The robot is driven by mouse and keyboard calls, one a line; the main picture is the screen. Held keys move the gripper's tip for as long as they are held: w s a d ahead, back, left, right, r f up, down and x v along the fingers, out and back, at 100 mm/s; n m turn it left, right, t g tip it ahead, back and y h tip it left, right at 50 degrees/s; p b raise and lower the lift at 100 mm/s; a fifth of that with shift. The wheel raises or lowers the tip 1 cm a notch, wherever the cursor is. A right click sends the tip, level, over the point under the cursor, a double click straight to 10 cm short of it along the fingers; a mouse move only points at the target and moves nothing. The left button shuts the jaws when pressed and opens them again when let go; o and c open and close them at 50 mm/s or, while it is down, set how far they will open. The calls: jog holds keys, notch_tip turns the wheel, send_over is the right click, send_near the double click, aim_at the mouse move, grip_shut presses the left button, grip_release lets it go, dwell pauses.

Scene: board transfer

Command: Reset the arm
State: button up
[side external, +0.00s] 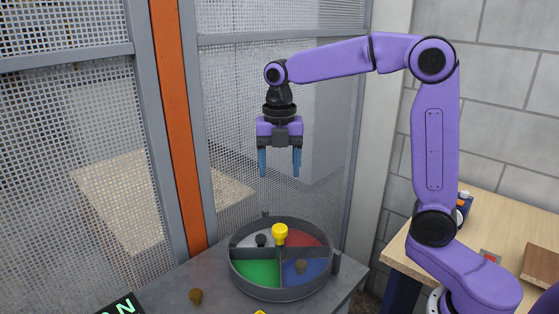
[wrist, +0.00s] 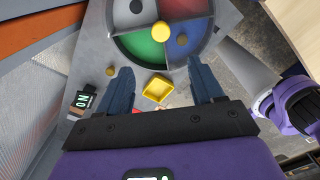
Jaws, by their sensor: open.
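My arm is purple with black joints. My gripper (side external: 280,172) has blue fingers pointing down, open and empty, well above the round tray. The round grey tray (side external: 282,291) has white, red, green and blue compartments. A yellow knob-like piece (side external: 280,231) stands at its middle. A dark piece (side external: 261,240) sits in the white compartment and a brownish piece (side external: 301,267) in the blue one.
A small brown piece (side external: 195,296) lies on the grey table left of the tray. A yellow square dish (wrist: 158,91) and a small dark display (wrist: 84,99) lie near the front. Mesh fence panels (side external: 75,150) stand behind. A wooden table (side external: 510,225) is at the right.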

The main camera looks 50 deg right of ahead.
jog(key=shift+r, duration=0.55)
